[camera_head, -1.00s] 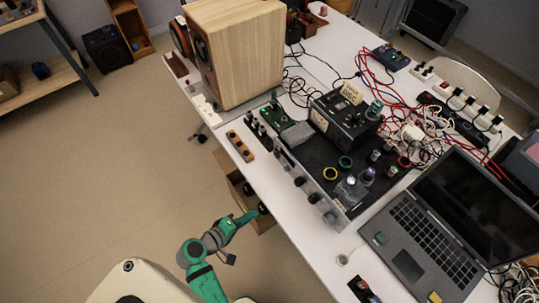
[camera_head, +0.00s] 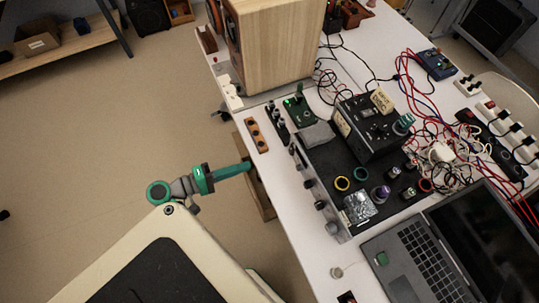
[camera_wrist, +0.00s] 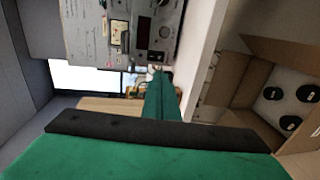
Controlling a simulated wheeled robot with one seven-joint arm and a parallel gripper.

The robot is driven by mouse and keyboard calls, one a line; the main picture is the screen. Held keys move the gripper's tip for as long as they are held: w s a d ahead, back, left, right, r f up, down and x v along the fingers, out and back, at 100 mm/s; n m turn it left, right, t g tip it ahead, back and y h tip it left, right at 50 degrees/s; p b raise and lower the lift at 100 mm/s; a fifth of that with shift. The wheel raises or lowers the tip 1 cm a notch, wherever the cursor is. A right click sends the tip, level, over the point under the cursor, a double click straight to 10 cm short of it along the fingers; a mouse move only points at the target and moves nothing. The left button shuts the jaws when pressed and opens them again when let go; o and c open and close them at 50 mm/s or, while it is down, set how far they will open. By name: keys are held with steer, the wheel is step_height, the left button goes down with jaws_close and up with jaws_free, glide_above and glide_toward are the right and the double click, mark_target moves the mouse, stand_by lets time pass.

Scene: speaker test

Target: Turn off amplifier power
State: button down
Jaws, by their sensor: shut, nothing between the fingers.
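The amplifier (camera_head: 318,163) is a flat black unit on the white table, with a silver front along its left side carrying several dark knobs (camera_head: 309,183). My gripper (camera_head: 249,167) is green, shut and empty. It points right at the table's left edge, apart from the amplifier's front; its tip is hard to make out. In the wrist view my gripper (camera_wrist: 161,76) reaches up the middle, below a pale grey panel (camera_wrist: 90,35) with a small meter and dark knobs. I cannot tell whether this panel is the amplifier. The power switch cannot be made out.
A black meter box (camera_head: 370,128), rings and foil sit on the amplifier. A wooden speaker (camera_head: 270,45) stands behind, a laptop (camera_head: 425,245) at front right, tangled cables at right.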

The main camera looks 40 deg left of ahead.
mark_target(290, 152)
steer(key=x, duration=1.4)
steer(key=shift+w, duration=0.15)
